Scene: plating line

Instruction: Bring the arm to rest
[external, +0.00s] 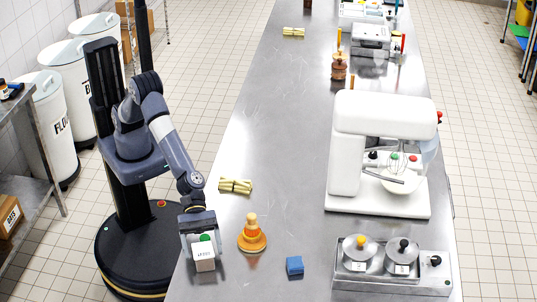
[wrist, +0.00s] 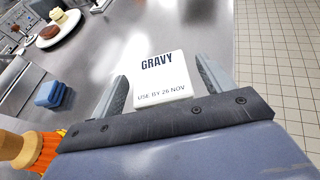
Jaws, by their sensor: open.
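My gripper (external: 201,243) is low over the near left part of the steel counter (external: 224,280), with its arm reaching down to it. In the wrist view its two fingers (wrist: 162,72) stand apart, open, on either side of a white block-like item (wrist: 160,75) labelled GRAVY, USE BY 26 NOV. In the external view this white item (external: 204,258) sits at the gripper, with a green round part on top. I cannot tell whether either finger touches it.
An orange cone-shaped item (external: 252,236) stands close right of the gripper, with a blue block (external: 295,266) beyond it. Pale yellow bundles (external: 235,186) lie farther up. A white mixer (external: 378,150) and a unit with lidded pots (external: 392,270) occupy the right side.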

